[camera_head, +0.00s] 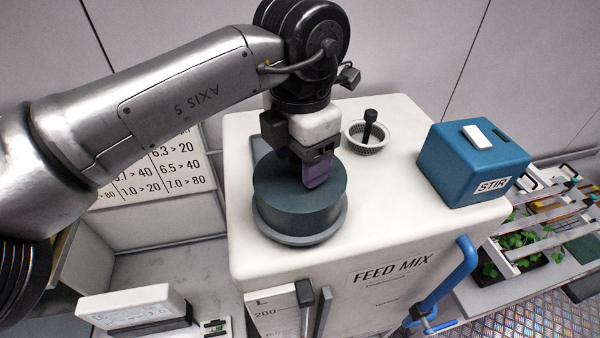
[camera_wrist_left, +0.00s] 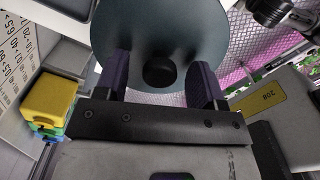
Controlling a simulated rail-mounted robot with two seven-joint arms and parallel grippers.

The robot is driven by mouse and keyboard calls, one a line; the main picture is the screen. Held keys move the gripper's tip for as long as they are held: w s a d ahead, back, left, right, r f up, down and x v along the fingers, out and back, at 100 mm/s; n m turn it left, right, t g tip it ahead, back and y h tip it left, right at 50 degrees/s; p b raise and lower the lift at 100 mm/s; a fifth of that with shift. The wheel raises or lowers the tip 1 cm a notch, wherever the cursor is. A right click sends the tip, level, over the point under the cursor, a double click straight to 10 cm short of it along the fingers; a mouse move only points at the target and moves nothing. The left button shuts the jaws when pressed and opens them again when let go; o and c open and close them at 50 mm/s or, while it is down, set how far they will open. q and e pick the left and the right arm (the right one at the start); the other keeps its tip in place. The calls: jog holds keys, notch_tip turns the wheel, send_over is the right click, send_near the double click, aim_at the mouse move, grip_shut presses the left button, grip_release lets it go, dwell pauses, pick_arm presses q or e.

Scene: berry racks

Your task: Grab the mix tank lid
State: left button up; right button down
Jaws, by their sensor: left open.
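The mix tank lid (camera_head: 292,212) is a dark teal round cap on top of the white FEED MIX tank (camera_head: 395,195). In the left wrist view the lid (camera_wrist_left: 165,28) fills the upper middle, with a black round knob (camera_wrist_left: 158,72) on it. My left gripper (camera_head: 312,172) is over the lid, pointing down. In the left wrist view its two purple-grey fingers (camera_wrist_left: 160,84) stand open on either side of the knob, with gaps showing. The knob is hidden by the gripper in the head view.
A white strainer basket (camera_head: 365,136) with a black handle sits behind the lid. A blue STIR box (camera_head: 472,163) stands at the tank top's right. A blue handle (camera_head: 447,280) rises at the tank's front right. Yellow, green and blue blocks (camera_wrist_left: 48,103) show at the wrist view's left.

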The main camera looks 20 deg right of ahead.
pick_arm(q)
jog(key=shift+f, duration=0.4)
jog(key=c, duration=1)
jog(key=shift+c, duration=0.2)
